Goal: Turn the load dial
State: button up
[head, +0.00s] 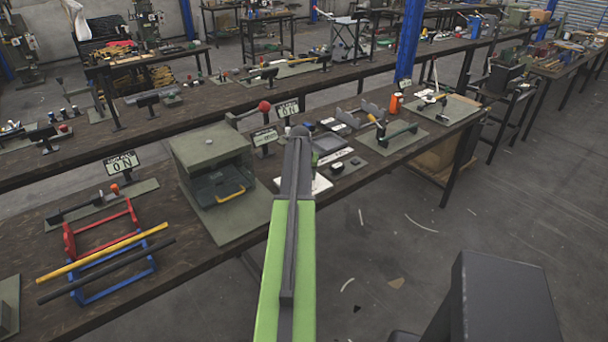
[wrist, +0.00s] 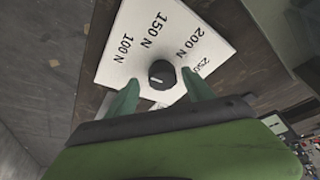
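The load dial is a black round knob (wrist: 162,73) on a white plate (wrist: 150,40) printed 100 N, 150 N, 200 N and a partly covered 250 mark. A short pale line shows on the knob's face; which mark it points at is hard to tell. My gripper (wrist: 161,88) is open, with one green finger on each side of the knob. The fingers look apart from it, and nothing is held. In the head view, my arm covers the knob and most of the white plate (head: 322,184); my gripper's fingers cannot be made out there.
Left of my arm, a grey-green press housing (head: 208,143) stands on the bench. Further left is a red and blue rack (head: 105,250) with bars across it. Right of the dial plate lie small dark parts, then a green mat (head: 390,140) with a tool.

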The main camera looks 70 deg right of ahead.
jog(key=shift+w, duration=0.1)
jog(key=shift+r, duration=0.1)
jog(key=shift+r, duration=0.2)
jog(key=p+v, duration=1.6)
jog(key=shift+a+r, duration=0.3)
jog(key=shift+a, duration=0.05)
